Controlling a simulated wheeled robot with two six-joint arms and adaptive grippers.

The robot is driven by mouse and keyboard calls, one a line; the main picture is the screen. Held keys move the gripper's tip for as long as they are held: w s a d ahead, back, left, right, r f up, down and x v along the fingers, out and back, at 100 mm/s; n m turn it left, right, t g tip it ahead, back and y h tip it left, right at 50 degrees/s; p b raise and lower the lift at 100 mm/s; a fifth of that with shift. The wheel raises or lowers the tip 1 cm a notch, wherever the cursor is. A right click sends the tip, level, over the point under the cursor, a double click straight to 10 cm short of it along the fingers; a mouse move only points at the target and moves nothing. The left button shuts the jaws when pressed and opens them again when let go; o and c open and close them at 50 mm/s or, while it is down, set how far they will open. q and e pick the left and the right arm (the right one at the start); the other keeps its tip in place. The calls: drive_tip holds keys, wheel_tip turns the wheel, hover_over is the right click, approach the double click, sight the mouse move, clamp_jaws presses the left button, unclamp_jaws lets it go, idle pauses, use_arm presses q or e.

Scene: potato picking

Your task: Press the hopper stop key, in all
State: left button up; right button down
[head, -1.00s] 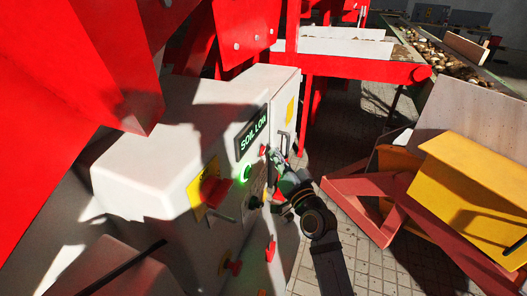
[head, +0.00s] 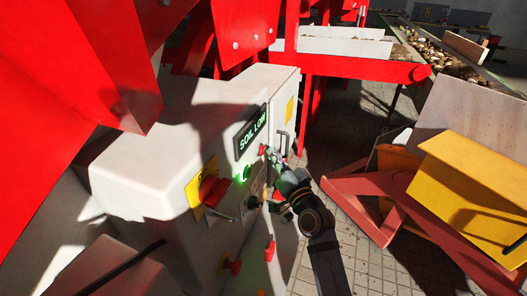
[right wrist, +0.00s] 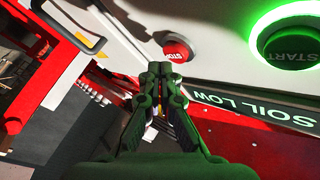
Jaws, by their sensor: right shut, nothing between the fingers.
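The red stop key (head: 263,149) sits on the grey-white control cabinet, just below the SOIL LOW display (head: 251,133). In the right wrist view the stop key (right wrist: 178,50), lettered STOP, is just beyond and right of my fingertips. My right gripper (head: 272,155) is beside the key at the panel; its fingers (right wrist: 160,70) are shut with nothing between them. I cannot tell whether the tips touch the key. The green-lit START key (right wrist: 290,42) is to the right in the wrist view, and it also glows in the head view (head: 245,173). My left gripper is out of view.
A red switch on a yellow plate (head: 205,189) is left of the keys. A black knob (head: 253,203) and lower red knobs (head: 232,266) share the panel. A door handle (head: 283,142) is right of the gripper. Red frame beams and a yellow box (head: 480,185) stand at right.

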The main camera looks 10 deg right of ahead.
drive_tip(key=shift+w+a, duration=0.15)
drive_tip(key=shift+a, duration=0.05)
drive_tip(key=shift+w+a, duration=0.2)
drive_tip(key=shift+a, duration=0.1)
idle(0.8)
drive_tip(key=shift+s+d, duration=0.45)
drive_tip(key=shift+d, duration=0.2)
drive_tip(key=s+d+p, duration=0.1)
drive_tip(key=d, duration=0.1)
drive_tip(key=s+d+p, duration=0.2)
drive_tip(key=shift+d, duration=0.1)
idle(0.5)
